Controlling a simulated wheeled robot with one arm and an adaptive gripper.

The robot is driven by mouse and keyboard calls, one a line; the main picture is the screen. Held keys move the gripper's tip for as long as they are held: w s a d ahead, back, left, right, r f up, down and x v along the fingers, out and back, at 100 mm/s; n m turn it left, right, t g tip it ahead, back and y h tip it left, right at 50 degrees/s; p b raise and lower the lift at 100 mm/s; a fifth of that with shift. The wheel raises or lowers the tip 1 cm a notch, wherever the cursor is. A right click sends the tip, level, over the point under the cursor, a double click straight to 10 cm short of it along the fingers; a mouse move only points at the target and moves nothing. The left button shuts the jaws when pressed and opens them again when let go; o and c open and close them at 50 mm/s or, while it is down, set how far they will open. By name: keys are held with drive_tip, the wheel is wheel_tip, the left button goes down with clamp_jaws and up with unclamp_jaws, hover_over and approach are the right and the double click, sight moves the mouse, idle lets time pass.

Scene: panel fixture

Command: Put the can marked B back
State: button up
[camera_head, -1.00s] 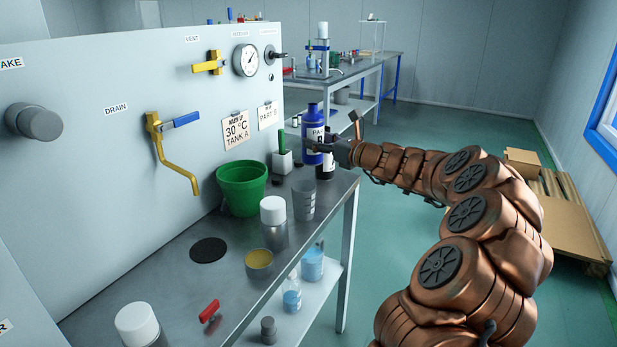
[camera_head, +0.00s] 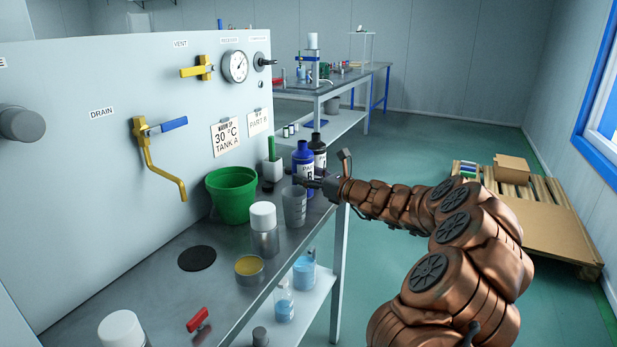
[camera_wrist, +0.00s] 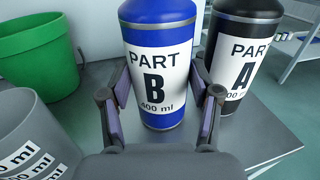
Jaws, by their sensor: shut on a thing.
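The blue can marked B (camera_wrist: 155,60) is upright between the two fingers of my gripper (camera_wrist: 160,118) in the wrist view, its "PART B 400 ml" label facing me. In the head view the can (camera_head: 302,158) is near the bench's far end, with my gripper (camera_head: 312,184) at its lower part. My gripper is shut on it. Its base is low at the bench top; I cannot tell whether it touches. The black can marked A (camera_wrist: 243,60) stands close to its right, and in the head view (camera_head: 319,146) just behind it.
A grey measuring beaker (camera_head: 293,207) and a green bucket (camera_head: 231,197) are close to the left of my gripper. A white-capped jar (camera_head: 264,232), a yellow-filled tin (camera_head: 248,270) and a black disc (camera_head: 197,258) are nearer. The bench (camera_head: 160,300) ends just right of the cans.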

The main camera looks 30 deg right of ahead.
drive_tip(key=o, duration=1.7)
drive_tip(key=shift+f, duration=0.1)
drive_tip(key=shift+c, duration=0.2)
drive_tip(key=shift+s, duration=0.15)
drive_tip(key=p+v, duration=0.1)
drive_tip(key=v, duration=1)
drive_tip(key=shift+s, duration=0.35)
drive_tip(key=shift+d, duration=0.1)
